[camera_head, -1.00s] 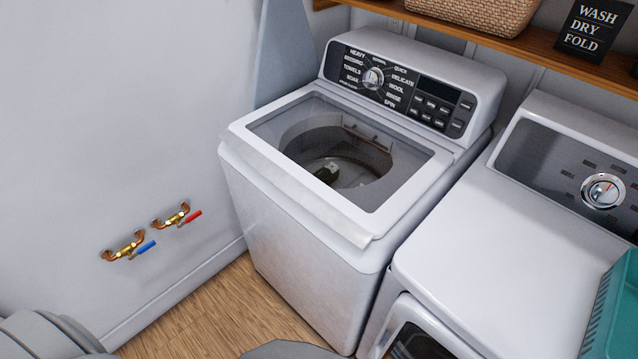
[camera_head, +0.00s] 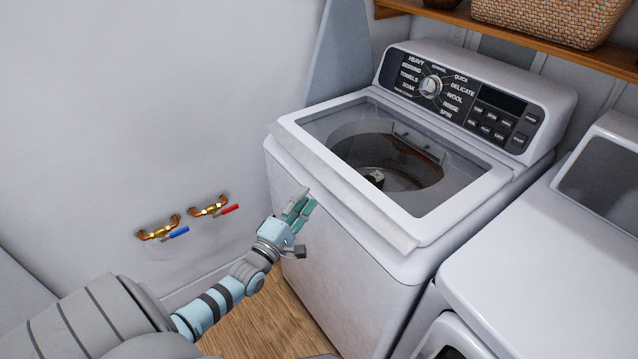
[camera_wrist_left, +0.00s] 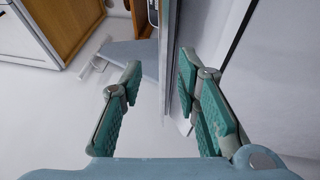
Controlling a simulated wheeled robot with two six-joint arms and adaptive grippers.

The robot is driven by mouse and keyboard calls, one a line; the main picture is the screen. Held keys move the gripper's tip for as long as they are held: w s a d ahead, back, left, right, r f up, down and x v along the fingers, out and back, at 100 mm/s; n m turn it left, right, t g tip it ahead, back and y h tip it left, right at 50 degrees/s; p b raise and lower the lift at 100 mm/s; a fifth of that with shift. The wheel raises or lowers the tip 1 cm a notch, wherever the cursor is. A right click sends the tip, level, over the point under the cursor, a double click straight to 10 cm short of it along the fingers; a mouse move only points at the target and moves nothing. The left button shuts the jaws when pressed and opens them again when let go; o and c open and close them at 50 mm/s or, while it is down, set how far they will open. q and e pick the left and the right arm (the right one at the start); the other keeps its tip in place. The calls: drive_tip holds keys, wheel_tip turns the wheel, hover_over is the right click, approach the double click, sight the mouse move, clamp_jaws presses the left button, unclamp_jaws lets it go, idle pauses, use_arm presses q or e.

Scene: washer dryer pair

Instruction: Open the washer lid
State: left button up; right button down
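The white washer (camera_head: 325,265) stands in the middle of the head view. Its lid (camera_head: 345,190), a pale frame around a clear window, lies shut over the drum. A small dark item (camera_head: 376,178) shows through the window. My left gripper (camera_head: 303,203) is at the washer's front left, near the lid's front edge. In the left wrist view the two green-padded fingers of my left gripper (camera_wrist_left: 160,88) are spread apart with nothing held. A thin upright edge shows between and beyond them; I cannot tell whether they touch it. My right gripper is out of view.
A white dryer (camera_head: 545,270) stands close to the washer's right. Water valves with a blue (camera_head: 176,232) and a red handle (camera_head: 230,209) stick out of the left wall. A wooden shelf (camera_head: 540,42) with a basket (camera_head: 560,18) runs above the machines.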

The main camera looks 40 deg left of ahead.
use_arm(q)
drive_tip(key=b+x, duration=0.1)
drive_tip(key=x, duration=0.7)
drive_tip(key=shift+f+b, duration=0.2)
drive_tip(key=shift+b, duration=0.15)
clamp_jaws()
